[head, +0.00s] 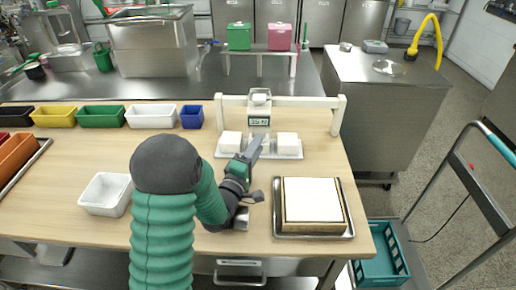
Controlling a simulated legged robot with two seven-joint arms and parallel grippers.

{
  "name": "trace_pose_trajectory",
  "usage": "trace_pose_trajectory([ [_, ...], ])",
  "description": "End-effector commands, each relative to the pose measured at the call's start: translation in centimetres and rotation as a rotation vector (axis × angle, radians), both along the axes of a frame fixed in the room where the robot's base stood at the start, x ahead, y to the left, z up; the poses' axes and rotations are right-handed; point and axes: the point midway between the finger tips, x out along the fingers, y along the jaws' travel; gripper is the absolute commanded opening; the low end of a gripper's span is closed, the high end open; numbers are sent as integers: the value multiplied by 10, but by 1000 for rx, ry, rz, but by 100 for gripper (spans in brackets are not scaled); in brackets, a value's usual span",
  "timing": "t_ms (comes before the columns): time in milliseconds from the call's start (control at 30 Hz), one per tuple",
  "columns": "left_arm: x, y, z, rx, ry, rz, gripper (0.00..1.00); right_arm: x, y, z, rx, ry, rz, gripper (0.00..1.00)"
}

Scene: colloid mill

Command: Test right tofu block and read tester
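Two white tofu blocks sit on a pale metal tray (273,154) in the head view: the left tofu block (231,140) and the right tofu block (287,142). A tester (259,108) with a small display hangs on a cream rail frame above and behind the gap between them. The display shows dark digits too small to read. My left gripper (256,145) reaches up from the front into that gap, left of the right block. Its grey fingers hide part of the tray, and their opening is unclear. My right gripper is not in view.
A framed white slab (312,200) lies on a metal tray at the table's right. A white bin (106,194) stands at left. Several coloured bins (101,116) line the back. The cream frame (338,112) has a post on each side. A steel cabinet (382,110) stands beyond.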

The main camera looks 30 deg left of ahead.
Motion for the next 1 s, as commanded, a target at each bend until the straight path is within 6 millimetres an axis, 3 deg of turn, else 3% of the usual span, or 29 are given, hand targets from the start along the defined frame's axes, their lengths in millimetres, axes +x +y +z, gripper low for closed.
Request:
trace_pose_trajectory([
  [100, 10, 2, 2, 0, -1, 1, 31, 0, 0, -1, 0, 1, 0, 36],
  [367, 12, 2, 2, 0, 0, 1, 31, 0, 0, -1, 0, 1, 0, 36],
  [633, 12, 2, 2, 0, 0, 1, 0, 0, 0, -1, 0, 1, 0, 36],
  [1000, 12, 2, 1, -2, 4, 1, 0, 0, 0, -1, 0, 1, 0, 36],
])
